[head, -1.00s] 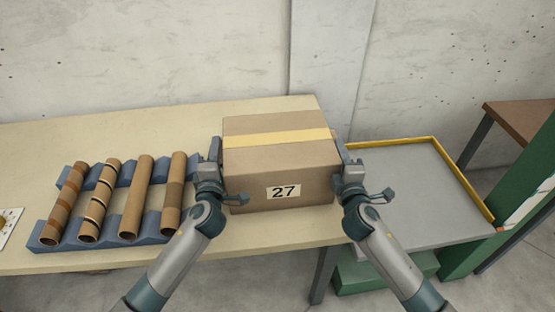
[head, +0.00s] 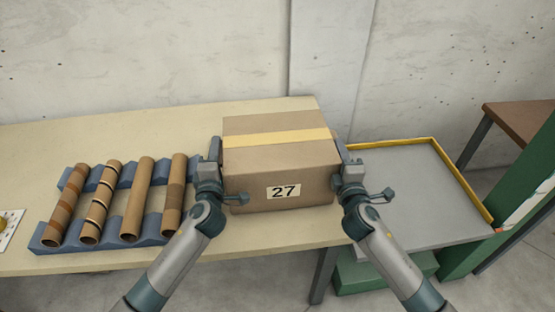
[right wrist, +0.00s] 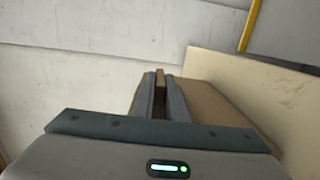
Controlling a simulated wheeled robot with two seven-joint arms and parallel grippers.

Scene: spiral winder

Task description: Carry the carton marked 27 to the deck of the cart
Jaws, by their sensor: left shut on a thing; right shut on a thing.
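The brown carton (head: 305,165) marked 27, with a yellow tape strip across its top, is at the right end of the table in the head view. It looks level, and I cannot see a gap under it. My left gripper (head: 214,152) is shut on its left side, and my right gripper (head: 342,155) is shut on its right side. In the right wrist view a thin brown part of the carton (right wrist: 205,103) sits between the right fingers (right wrist: 160,92). The cart's grey deck (head: 415,190), with a yellow rim, is right of the table and bare.
A blue rack (head: 107,182) holding several brown cardboard tubes (head: 137,200) lies on the table (head: 60,135) left of the carton. A green frame (head: 515,200) and a brown-topped table (head: 520,115) stand right of the cart. A wall is behind.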

